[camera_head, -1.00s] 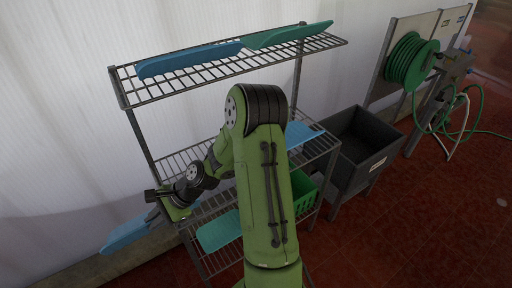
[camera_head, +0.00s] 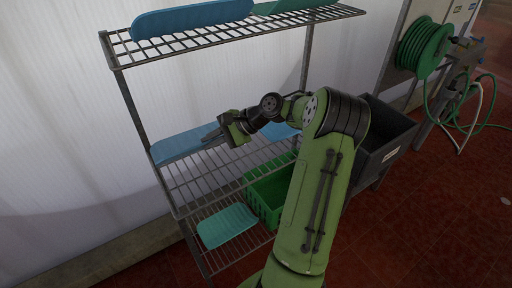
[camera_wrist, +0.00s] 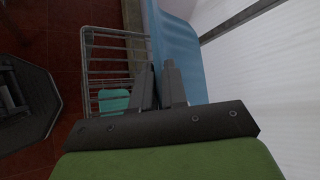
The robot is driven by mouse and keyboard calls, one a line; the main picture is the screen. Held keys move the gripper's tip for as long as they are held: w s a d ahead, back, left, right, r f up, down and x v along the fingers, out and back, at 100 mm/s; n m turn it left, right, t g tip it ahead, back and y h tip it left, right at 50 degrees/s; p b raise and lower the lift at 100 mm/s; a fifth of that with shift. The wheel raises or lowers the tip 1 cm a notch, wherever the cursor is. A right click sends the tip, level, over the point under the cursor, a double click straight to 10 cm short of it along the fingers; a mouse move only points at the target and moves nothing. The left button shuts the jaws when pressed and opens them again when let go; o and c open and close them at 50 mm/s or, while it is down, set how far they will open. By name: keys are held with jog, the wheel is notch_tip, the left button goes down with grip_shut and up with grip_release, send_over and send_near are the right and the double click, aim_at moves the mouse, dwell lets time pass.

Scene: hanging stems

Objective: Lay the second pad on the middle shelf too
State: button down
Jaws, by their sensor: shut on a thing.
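My gripper (camera_head: 216,134) is shut on the near edge of a blue pad (camera_head: 182,146), which points out to the left. The pad is at the left end of the middle wire shelf (camera_head: 205,182), roughly flat. I cannot tell whether it touches the wires. In the wrist view the fingers (camera_wrist: 160,88) pinch the blue pad (camera_wrist: 178,45), which stretches away from them. Another blue pad (camera_head: 281,131) lies on the right part of the middle shelf, partly hidden behind my arm.
The top shelf (camera_head: 240,32) holds a blue pad (camera_head: 190,17) and a green pad (camera_head: 290,5). Below are a teal pad (camera_head: 228,225) and a green crate (camera_head: 262,196). A dark bin (camera_head: 385,140) and green hose reel (camera_head: 422,48) stand right. The middle shelf's centre is clear.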

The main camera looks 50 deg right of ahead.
jog(key=s+d+f+b, duration=0.1)
jog(key=s+d+b, duration=0.15)
jog(key=d, duration=0.25)
jog(key=shift+t, duration=0.3)
jog(key=f+b, duration=0.1)
jog(key=f, duration=0.2)
jog(key=f+b, duration=0.1)
jog(key=f, duration=0.2)
jog(key=f+b, duration=0.1)
jog(key=f, duration=0.2)
jog(key=shift+s+d+f, duration=0.15)
jog(key=shift+s+f, duration=0.15)
jog(key=shift+f, duration=0.05)
jog(key=shift+r, duration=0.1)
jog(key=c, duration=1.2)
grip_release()
jog(key=shift+o, duration=0.2)
